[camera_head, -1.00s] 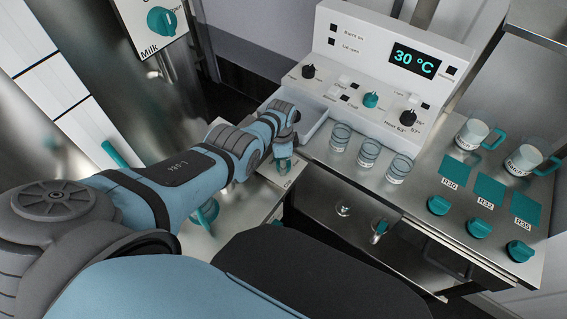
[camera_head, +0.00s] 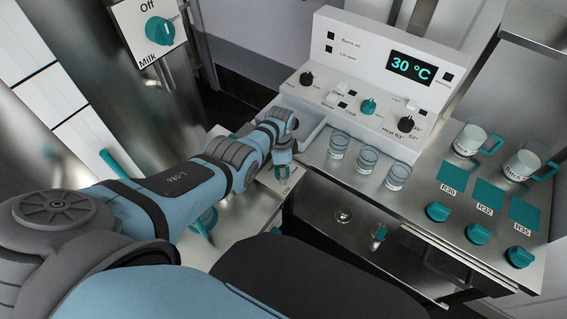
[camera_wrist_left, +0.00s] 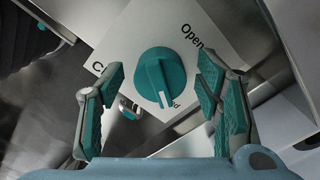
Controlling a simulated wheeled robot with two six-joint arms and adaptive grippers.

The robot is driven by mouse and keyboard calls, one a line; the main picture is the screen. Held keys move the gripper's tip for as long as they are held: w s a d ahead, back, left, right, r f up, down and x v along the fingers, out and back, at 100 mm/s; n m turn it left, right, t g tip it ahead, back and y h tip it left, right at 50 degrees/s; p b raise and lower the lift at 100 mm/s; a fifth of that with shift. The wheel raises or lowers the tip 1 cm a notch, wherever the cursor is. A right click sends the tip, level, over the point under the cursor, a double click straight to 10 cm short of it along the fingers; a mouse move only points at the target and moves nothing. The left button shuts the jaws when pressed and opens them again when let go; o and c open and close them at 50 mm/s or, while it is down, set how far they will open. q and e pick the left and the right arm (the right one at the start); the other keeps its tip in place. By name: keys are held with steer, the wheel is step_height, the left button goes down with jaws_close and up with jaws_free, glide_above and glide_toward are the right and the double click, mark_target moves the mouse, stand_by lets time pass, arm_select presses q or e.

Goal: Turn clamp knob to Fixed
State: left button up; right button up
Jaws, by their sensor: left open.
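In the left wrist view a round teal knob (camera_wrist_left: 160,77) with a white pointer mark sits on a white plate (camera_wrist_left: 205,30). The plate reads "Open" at upper right, a word starting with "C" at left, and a partly hidden word ending in "d" below. The pointer faces down and slightly right, towards that last word. My left gripper (camera_wrist_left: 162,72) is open, with one finger on each side of the knob; contact is not visible. In the head view my left gripper (camera_head: 283,168) is over the plate left of the bench and largely hides the knob.
A control panel (camera_head: 375,75) shows 30 °C. Glasses (camera_head: 368,160) and handled cups (camera_head: 470,140) stand on the metal bench. A white tray (camera_head: 305,118) is close behind my left gripper. A Milk knob (camera_head: 160,31) is at upper left.

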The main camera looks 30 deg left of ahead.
arm_select(q)
step_height(320, 180, up, 12)
stand_by(0.3)
steer(key=shift+f, duration=0.15)
